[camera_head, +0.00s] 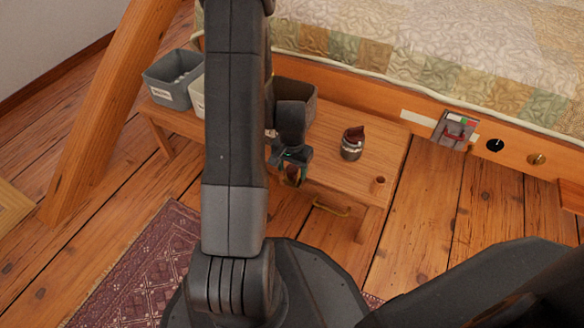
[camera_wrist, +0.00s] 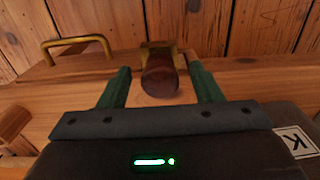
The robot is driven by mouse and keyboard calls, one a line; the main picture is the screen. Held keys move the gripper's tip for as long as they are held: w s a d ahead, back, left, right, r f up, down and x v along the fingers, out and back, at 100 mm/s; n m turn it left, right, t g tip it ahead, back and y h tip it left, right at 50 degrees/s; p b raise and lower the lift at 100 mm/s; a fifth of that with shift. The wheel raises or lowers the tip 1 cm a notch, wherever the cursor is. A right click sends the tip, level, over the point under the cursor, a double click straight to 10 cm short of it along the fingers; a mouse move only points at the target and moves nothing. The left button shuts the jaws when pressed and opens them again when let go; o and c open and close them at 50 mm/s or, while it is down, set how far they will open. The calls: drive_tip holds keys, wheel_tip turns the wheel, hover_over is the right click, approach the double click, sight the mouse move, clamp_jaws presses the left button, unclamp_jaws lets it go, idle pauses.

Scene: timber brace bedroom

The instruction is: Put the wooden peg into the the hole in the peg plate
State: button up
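My gripper (camera_head: 292,172) is low over the front edge of the wooden bench. In the wrist view, its two green fingers (camera_wrist: 160,78) stand apart, with a dark reddish-brown, round-ended piece (camera_wrist: 160,78) between them. Gaps show on both sides of this piece, so the fingers do not grip it. A brass-coloured block (camera_wrist: 158,48) is right behind it. I cannot tell whether this piece is the wooden peg. A small brown cylinder (camera_head: 378,185) stands at the bench's right front corner; its role is unclear. I cannot make out the peg plate or its hole with certainty.
The bench (camera_head: 385,150) carries a jar with brown contents (camera_head: 352,146) and bins, including a grey one (camera_head: 172,80). A brass handle (camera_head: 331,209) sticks out at the front. A slanted timber brace (camera_head: 105,110) stands left. The bed rail bears a black dial (camera_head: 495,145).

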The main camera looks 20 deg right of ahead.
drive_tip(key=shift+r, duration=0.1)
wheel_tip(320, 180, up, 14)
drive_tip(key=p, duration=0.6)
drive_tip(key=shift+f, duration=0.2)
wheel_tip(320, 180, down, 14)
drive_tip(key=b, duration=0.6)
drive_tip(key=shift+r, duration=0.15)
drive_tip(key=shift+r+p, duration=0.5)
drive_tip(key=shift+r, duration=0.2)
drive_tip(key=shift+f, duration=0.1)
